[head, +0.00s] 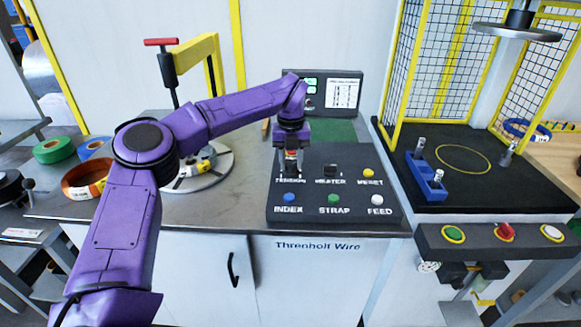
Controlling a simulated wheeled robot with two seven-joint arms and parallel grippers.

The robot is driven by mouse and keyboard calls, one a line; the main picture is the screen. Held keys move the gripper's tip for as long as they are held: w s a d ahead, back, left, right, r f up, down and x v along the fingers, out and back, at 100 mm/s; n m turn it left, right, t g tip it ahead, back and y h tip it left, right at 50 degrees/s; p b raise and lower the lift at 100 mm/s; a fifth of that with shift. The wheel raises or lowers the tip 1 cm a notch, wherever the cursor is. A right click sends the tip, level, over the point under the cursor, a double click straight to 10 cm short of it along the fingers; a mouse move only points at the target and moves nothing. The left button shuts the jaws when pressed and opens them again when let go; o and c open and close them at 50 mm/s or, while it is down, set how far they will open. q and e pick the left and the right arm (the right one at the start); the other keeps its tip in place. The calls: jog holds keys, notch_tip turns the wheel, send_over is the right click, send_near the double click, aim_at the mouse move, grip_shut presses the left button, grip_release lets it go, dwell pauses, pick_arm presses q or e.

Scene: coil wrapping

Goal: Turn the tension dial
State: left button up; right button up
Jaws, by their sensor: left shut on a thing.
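My left arm, purple, reaches over the bench in the head view. Its gripper (291,168) points down at the upper left of the dark control panel (318,184), just above the TENSION label (290,181). The gripper is shut on the tension dial, which its fingers almost wholly cover, so the dial's setting cannot be read. My right gripper is not in view.
The panel also has a HEATER switch (330,169), a yellow RESET button (369,173), and blue INDEX (289,197), green STRAP (333,198) and white FEED (377,200) buttons. A display box (338,93) stands behind. A caged press station (440,150) is at right.

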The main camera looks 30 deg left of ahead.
aim_at(290, 164)
pick_arm(q)
jog(key=n+b, duration=0.1)
jog(key=n, duration=0.1)
jog(key=n+b, duration=0.4)
jog(key=shift+w+f, duration=0.1)
jog(key=shift+f, duration=0.2)
jog(key=shift+r+n+b, duration=0.15)
jog(key=shift+n+b, duration=1.4)
jog(key=shift+n, duration=0.75)
jog(key=o, duration=1)
jog(key=shift+a, duration=0.15)
jog(key=shift+o, duration=0.2)
notch_tip(290, 164, up, 10)
jog(key=p, duration=0.3)
jog(key=shift+r+p, duration=0.25)
jog(key=shift+p, duration=0.05)
